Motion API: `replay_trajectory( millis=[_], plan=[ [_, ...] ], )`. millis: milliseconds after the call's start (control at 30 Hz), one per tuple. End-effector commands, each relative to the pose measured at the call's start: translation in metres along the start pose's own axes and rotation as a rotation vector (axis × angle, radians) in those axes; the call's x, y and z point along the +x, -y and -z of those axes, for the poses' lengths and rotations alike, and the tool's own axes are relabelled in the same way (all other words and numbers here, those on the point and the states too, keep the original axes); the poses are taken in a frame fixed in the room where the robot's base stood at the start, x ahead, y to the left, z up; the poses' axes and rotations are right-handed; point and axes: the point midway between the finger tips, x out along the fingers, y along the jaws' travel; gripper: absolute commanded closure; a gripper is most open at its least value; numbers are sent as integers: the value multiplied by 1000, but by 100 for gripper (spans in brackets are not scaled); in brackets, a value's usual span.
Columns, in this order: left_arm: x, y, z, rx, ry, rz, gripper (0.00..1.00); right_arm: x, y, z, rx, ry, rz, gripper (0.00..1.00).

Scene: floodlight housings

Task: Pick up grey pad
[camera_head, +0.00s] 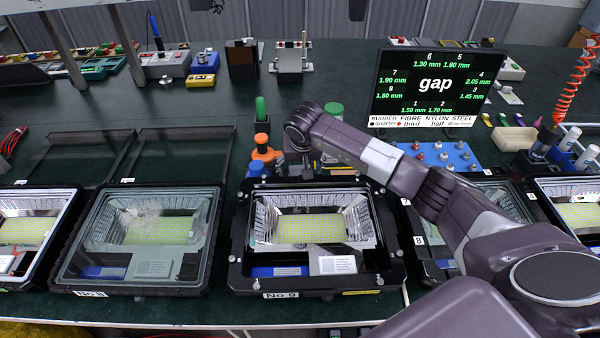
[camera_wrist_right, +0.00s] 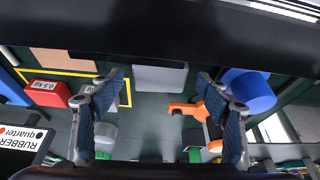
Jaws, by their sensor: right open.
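A flat light grey piece (camera_wrist_right: 160,78), which looks like the grey pad, lies on the dark green bench in the right wrist view. In the picture it sits between the two fingertips of my right gripper (camera_wrist_right: 161,82). The fingers are spread apart with nothing held. I cannot tell how far above the pad they are. In the head view my right gripper (camera_head: 300,165) points down behind the No 9 housing (camera_head: 240,235). The pad cannot be made out there. My left gripper is not in view.
A blue round item (camera_wrist_right: 248,90) and an orange item (camera_wrist_right: 187,108) are close to the right finger. A red 0.5 kg block (camera_wrist_right: 48,92) is at the left. A gap screen (camera_head: 435,85) stands behind. More housings line both sides.

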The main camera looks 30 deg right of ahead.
Motion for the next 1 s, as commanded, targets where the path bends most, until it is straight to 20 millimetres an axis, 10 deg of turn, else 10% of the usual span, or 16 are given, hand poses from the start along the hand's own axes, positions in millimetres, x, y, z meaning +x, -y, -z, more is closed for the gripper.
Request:
replay_trajectory(
  millis=[367, 800, 1000],
  plan=[
    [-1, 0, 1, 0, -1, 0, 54, 13, 0, 0, 0, 0, -1, 30],
    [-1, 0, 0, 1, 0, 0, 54, 12, 0, 0, 0, 0, -1, 76],
    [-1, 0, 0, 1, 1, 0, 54, 12, 0, 0, 0, -1, -1, 76]
  ],
)
